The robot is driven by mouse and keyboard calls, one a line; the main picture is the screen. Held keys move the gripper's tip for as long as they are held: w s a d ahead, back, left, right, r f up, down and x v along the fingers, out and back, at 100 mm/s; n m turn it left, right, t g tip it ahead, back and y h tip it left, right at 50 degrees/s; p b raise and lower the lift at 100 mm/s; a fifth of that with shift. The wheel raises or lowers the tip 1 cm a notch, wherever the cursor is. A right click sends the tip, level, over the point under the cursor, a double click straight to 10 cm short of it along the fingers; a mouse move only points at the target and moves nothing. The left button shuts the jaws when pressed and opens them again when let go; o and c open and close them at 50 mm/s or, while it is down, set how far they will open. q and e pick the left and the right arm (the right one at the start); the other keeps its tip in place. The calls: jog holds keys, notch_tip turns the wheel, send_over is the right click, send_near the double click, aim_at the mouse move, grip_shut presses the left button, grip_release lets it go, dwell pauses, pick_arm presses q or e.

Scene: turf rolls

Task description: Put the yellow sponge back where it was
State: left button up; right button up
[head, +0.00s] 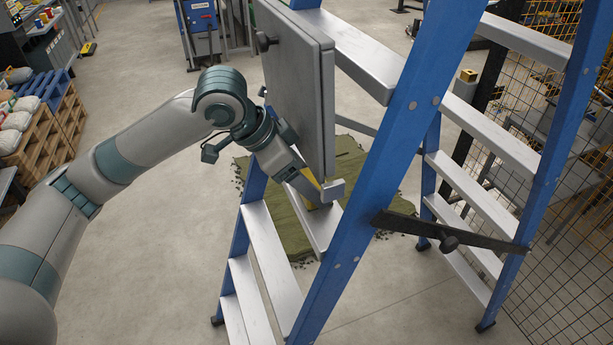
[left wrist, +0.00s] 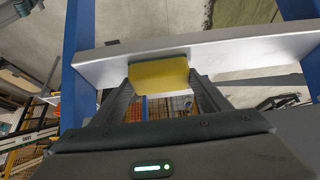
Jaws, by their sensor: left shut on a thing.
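My left gripper (head: 322,190) is inside the blue stepladder (head: 375,170), at a grey step (head: 316,226) just below the large grey panel. In the left wrist view, its two fingers (left wrist: 160,82) are shut on the yellow sponge (left wrist: 158,75), one on each side. The sponge overlaps the edge of the pale step (left wrist: 230,55); I cannot tell whether it rests on the step. In the head view, only small yellow parts of the sponge (head: 308,204) show around the gripper. My right gripper is in neither view.
The grey panel (head: 292,85) hangs close above my left gripper. The ladder's blue rails and dark brace (head: 450,234) stand to the right. Green turf (head: 285,225) lies on the floor behind. Pallets with sacks (head: 40,125) stand at left; a mesh fence (head: 560,150) is at right.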

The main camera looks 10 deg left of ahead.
pick_arm(q)
jog(key=o, duration=0.9)
jog(key=shift+r, duration=0.1)
jog(key=b+v, duration=0.2)
jog(key=v, duration=1)
